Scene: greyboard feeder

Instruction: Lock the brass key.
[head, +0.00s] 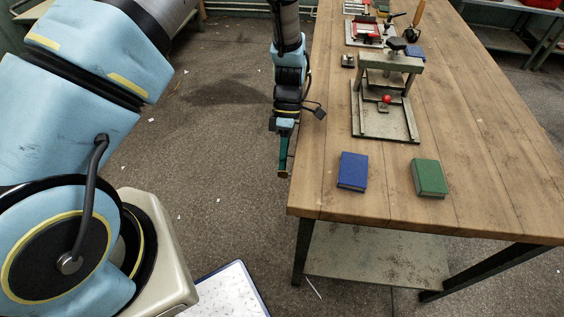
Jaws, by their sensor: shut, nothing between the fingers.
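I cannot make out a brass key in the head view. A grey metal device (389,62) with a flat base plate, a crossbar, a dark knob on top and a small red ball (387,99) stands on the table. My gripper (283,172) hangs pointing down just left of the table's left edge, over the floor. It is shut and holds nothing. It is apart from the device.
The wooden table (480,130) carries a blue book-like block (353,171) and a green one (429,178) near its front edge. A red-and-white device (371,32) and small tools stand farther back. The table's right side is mostly clear.

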